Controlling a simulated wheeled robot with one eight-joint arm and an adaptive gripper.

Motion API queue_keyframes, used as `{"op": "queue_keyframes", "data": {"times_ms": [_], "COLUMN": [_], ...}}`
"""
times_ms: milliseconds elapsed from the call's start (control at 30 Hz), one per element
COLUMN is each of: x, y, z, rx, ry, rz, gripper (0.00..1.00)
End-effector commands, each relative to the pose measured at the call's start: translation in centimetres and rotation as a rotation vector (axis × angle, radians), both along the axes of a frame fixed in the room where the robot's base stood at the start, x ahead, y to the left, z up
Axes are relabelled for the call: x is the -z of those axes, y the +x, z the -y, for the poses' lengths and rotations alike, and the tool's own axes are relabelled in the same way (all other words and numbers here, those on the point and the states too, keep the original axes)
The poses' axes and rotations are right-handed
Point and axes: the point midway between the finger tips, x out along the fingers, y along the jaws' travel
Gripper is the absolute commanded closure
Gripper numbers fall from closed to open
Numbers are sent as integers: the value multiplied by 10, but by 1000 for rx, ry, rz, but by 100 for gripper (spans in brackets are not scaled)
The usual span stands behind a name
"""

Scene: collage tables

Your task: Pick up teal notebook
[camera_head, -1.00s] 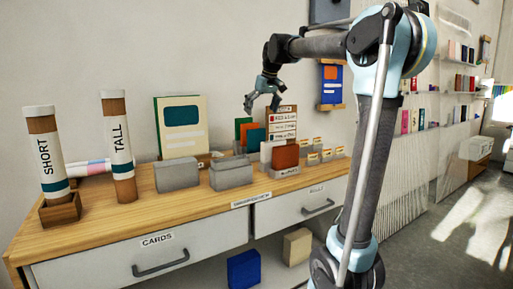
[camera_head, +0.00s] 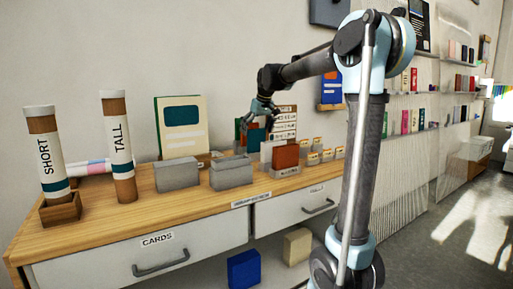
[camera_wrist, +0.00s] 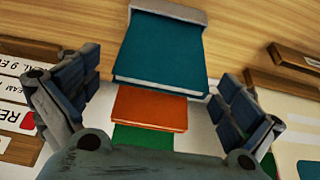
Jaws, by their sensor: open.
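The teal notebook (camera_wrist: 160,48) stands in a small grey holder (camera_wrist: 172,10) and fills the upper middle of the wrist view. In the wrist view my gripper (camera_wrist: 158,98) is open and empty, with one finger on each side of the row of notebooks. I cannot tell whether a finger touches anything. An orange notebook (camera_wrist: 150,109) and a green one (camera_wrist: 142,136) stand beside the teal one.
A sign board (camera_head: 284,118) is close behind. Grey holders (camera_head: 231,173), a large book (camera_head: 181,127) and two tubes (camera_head: 118,140) stand to the left on the wooden tabletop (camera_head: 140,212).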

Motion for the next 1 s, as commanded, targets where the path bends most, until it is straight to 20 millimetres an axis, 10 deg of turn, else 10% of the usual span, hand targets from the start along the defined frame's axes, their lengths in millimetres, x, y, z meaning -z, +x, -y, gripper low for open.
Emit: {"op": "queue_keyframes", "data": {"times_ms": [167, 433, 1000], "x": [0, 0, -35], "y": [0, 0, 0], "z": [0, 1, 2], "rx": [0, 1, 2], "ry": [0, 0, 0], "rz": [0, 0, 0], "gripper": [0, 61, 63]}}
